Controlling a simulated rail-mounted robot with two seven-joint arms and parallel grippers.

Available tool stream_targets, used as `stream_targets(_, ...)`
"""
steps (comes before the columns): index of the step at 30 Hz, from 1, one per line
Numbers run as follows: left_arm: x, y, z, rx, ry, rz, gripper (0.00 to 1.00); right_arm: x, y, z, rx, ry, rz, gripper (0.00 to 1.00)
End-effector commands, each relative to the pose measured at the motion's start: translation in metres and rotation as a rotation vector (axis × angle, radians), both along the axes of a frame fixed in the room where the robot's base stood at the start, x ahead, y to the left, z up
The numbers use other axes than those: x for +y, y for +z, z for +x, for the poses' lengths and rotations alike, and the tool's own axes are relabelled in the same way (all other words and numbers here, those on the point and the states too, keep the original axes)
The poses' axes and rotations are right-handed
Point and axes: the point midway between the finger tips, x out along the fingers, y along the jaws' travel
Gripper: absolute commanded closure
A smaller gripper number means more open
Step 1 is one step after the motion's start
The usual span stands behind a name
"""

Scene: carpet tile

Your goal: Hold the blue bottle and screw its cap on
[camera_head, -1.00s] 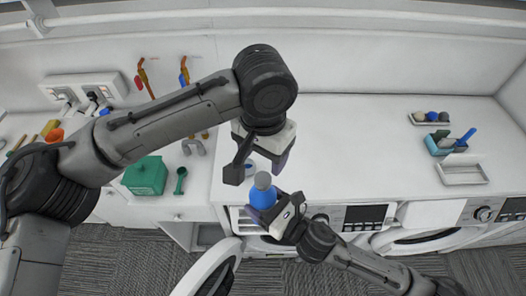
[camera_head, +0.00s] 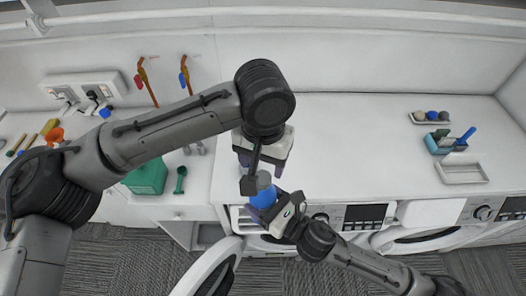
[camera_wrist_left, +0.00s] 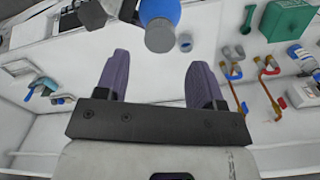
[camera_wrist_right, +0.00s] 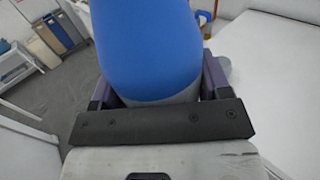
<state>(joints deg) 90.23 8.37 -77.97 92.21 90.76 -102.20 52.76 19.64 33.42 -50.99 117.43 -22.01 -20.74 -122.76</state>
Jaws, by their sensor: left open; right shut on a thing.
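The blue bottle (camera_head: 262,199), with a grey top (camera_head: 263,179), is held near the counter's front edge. My right gripper (camera_head: 272,213) is shut on it; the bottle fills the right wrist view (camera_wrist_right: 150,45). My left gripper (camera_head: 261,167) is above and just behind the bottle, pointing down. In the left wrist view its purple fingers (camera_wrist_left: 158,72) are apart with nothing between them. A small blue-grey cylinder, perhaps the cap (camera_wrist_left: 184,42), stands on the counter beside the bottle in that view. In the head view my left gripper hides it.
A green container (camera_head: 147,177) and a green tool (camera_head: 180,181) are left of the grippers. A teal box (camera_head: 440,144) and a pale tray (camera_head: 462,174) are at the right. An open round washer door (camera_head: 207,268) is below. The counter's middle right is clear.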

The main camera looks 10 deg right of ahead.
Motion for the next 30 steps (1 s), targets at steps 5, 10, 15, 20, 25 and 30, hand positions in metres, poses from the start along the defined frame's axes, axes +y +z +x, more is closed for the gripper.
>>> stream_targets(5, 0.001, -0.026, 0.0, 0.002, 0.0, 0.001, 0.38, 0.0, 0.001, 0.0, -0.003, 0.001, 0.001, 0.96)
stream_targets(10, 0.0, -0.044, 0.0, 0.001, 0.0, 0.001, 0.38, 0.0, 0.001, 0.0, -0.003, 0.001, 0.001, 0.96)
stream_targets(15, 0.0, -0.054, 0.0, 0.0, 0.0, 0.0, 0.38, 0.0, 0.001, 0.0, -0.003, 0.001, 0.001, 0.96)
stream_targets(20, 0.0, -0.057, 0.0, 0.0, -0.001, 0.0, 0.38, 0.0, 0.001, 0.0, -0.003, 0.001, 0.001, 0.96)
stream_targets(25, 0.0, -0.057, 0.0, 0.0, -0.001, 0.0, 0.38, 0.0, 0.001, 0.0, -0.003, 0.001, 0.001, 0.96)
stream_targets(30, 0.0, -0.057, 0.0, 0.0, -0.001, 0.0, 0.48, 0.0, 0.001, 0.0, -0.003, 0.001, 0.001, 0.96)
